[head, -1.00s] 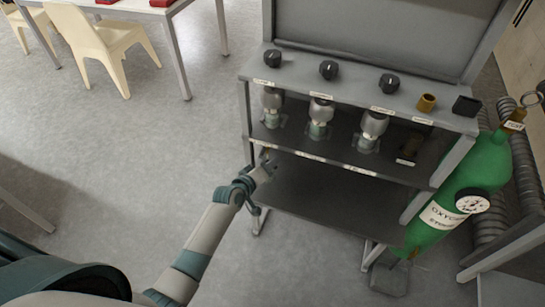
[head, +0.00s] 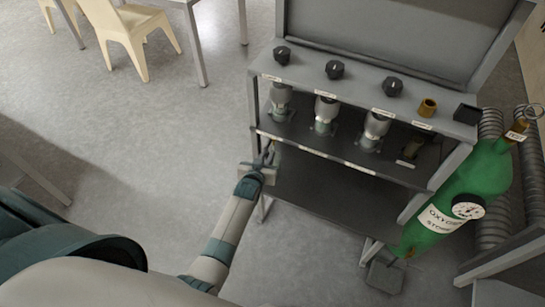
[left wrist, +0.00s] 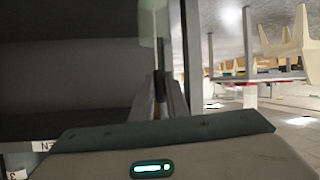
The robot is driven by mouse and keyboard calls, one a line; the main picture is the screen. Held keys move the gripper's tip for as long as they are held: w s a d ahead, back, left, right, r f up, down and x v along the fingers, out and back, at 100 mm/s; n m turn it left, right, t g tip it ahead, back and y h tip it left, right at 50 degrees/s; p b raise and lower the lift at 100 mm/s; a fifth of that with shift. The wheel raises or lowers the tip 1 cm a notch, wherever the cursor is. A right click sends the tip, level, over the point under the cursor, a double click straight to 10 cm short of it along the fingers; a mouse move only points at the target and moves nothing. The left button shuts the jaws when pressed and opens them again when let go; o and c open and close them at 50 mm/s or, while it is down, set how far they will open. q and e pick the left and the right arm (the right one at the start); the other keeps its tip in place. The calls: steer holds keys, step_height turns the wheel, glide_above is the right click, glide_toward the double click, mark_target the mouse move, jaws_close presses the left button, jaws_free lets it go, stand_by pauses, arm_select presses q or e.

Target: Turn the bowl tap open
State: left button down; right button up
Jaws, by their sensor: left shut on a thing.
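My left gripper (head: 268,158) is at the left end of the grey rack, just under the front edge of its upper shelf. Its fingers point up and away from me. A small brass-yellow bit (head: 274,148) shows at the fingertips; I take it for the bowl tap, mostly hidden by the fingers. In the left wrist view the two fingers of my left gripper (left wrist: 167,92) are close together beside an upright post, and what they hold is too dark to make out. My right gripper is not in view.
The rack's top panel (head: 303,64) carries black knobs, with glass-and-metal units (head: 326,115) on the shelf below. Small labels line the shelf edge. The floor (head: 150,130) left of the rack is clear; cream chairs (head: 138,38) stand behind.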

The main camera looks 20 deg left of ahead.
arm_select(q)
steer(key=shift+a+m, duration=0.15)
steer(key=shift+m, duration=0.15)
steer(key=shift+y, duration=0.4)
steer(key=c, duration=2)
jaws_free()
steer(key=shift+s, duration=0.15)
steer(key=b+v, duration=0.2)
steer(key=v, duration=1.5)
